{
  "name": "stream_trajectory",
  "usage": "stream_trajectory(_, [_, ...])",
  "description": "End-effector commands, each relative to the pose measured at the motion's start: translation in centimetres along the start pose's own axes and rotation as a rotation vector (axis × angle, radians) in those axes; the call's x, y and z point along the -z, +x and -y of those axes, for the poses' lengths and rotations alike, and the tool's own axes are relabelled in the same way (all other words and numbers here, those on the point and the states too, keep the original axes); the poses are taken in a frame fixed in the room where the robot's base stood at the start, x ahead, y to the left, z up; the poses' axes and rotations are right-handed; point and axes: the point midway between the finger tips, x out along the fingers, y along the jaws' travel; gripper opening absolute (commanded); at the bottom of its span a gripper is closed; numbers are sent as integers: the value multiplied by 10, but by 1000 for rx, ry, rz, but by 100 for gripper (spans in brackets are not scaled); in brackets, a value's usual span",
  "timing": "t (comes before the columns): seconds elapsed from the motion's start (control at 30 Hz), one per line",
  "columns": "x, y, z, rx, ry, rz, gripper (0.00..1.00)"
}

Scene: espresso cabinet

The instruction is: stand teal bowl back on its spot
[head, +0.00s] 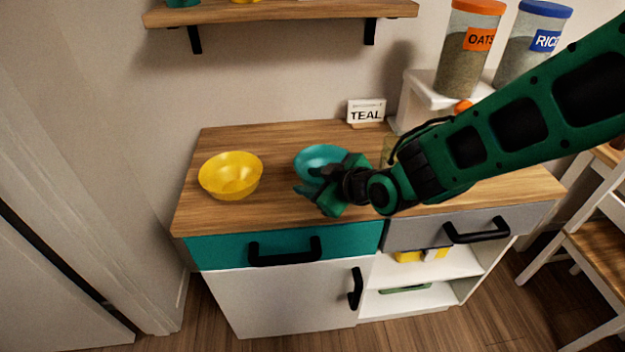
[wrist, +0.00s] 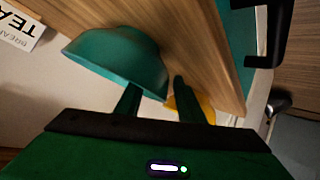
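The teal bowl (head: 318,155) stands upright on the wooden cabinet top, left of the white TEAL card (head: 366,112). It also shows in the wrist view (wrist: 115,55), where the picture is turned. My gripper (head: 308,182) is low over the top at the bowl's near right side and hides part of it. In the wrist view my two fingers (wrist: 155,88) are apart, with the bowl's rim reaching between them. A gap shows between the bowl and the right finger. Contact with the left finger is unclear.
A yellow bowl (head: 231,177) stands to the left on the wooden top (head: 275,205). A white riser (head: 425,90) at the back right bears the oats jar (head: 468,50) and rice jar (head: 530,45). A wall shelf (head: 280,12) hangs above. Two drawers face front.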

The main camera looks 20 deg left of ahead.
Motion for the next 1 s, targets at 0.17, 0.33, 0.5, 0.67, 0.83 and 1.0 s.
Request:
stream_trajectory(0.17, [0, 0, 0, 0, 0, 0, 34])
stream_trajectory(0.33, [2, -2, -1, 0, 0, -1, 34])
stream_trajectory(0.5, [2, -20, -2, -2, 1, -1, 34])
stream_trajectory(0.67, [3, -46, -2, -3, 1, -2, 34])
stream_trajectory(0.83, [2, -75, -2, -3, 1, -2, 34])
stream_trajectory(1.0, [2, -99, -1, -2, 1, -2, 34])
